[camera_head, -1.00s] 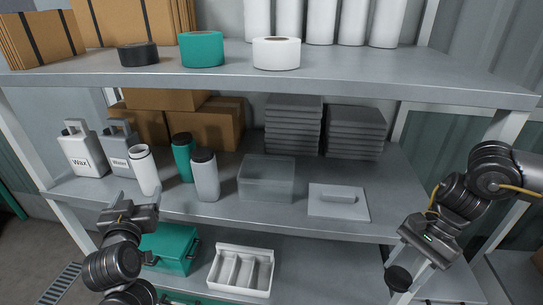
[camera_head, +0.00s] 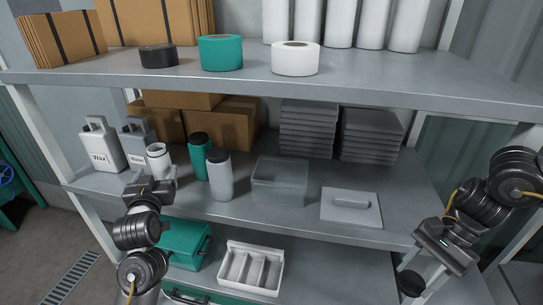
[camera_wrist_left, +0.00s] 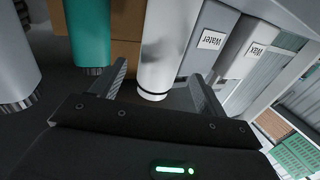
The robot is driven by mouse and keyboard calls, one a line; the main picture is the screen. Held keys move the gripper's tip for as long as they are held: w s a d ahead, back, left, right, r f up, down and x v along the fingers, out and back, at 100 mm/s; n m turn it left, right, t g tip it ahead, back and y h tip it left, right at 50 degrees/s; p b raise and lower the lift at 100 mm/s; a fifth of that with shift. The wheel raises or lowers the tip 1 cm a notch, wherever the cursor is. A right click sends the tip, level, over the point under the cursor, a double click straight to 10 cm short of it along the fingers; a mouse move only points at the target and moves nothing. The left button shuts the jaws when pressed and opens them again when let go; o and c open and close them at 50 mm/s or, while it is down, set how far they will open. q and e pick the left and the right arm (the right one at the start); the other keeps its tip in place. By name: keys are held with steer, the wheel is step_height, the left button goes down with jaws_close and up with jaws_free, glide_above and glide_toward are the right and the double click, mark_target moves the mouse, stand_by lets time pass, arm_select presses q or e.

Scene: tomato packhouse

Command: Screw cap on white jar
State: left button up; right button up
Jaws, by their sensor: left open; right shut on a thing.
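The white jar (camera_head: 158,162) stands on the middle shelf at the left with no cap on its top. My left gripper (camera_head: 152,181) is open in front of it and hides its lower part. In the left wrist view, the picture is upside down, and the white jar (camera_wrist_left: 168,45) shows between the two spread fingers. I cannot tell whether either finger touches it. My right gripper (camera_head: 424,264) is shut on a black cap (camera_head: 411,283) at the lower right, in front of the shelf and well away from the jar.
A teal jar (camera_head: 199,158) and a grey jar (camera_head: 220,178), both dark-capped, stand right of the white jar. Wax (camera_head: 101,148) and water (camera_head: 136,138) containers stand behind it at left.

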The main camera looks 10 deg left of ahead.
mark_target(159, 169)
arm_select(q)
steer(key=shift+w, duration=0.2)
arm_select(e)
steer(key=shift+s+r, duration=0.1)
arm_select(q)
steer(key=shift+w+a+r, duration=0.1)
steer(key=p+x, duration=0.2)
steer(key=x, duration=0.2)
steer(key=shift+w+p, duration=0.2)
steer(key=shift+p, duration=0.1)
arm_select(e)
step_height(159, 169, up, 3)
steer(key=shift+f, duration=0.2)
arm_select(q)
steer(key=shift+w+a, duration=0.2)
steer(key=shift+w, duration=0.1)
steer(key=c, duration=1.1)
steer(key=shift+c, duration=0.2)
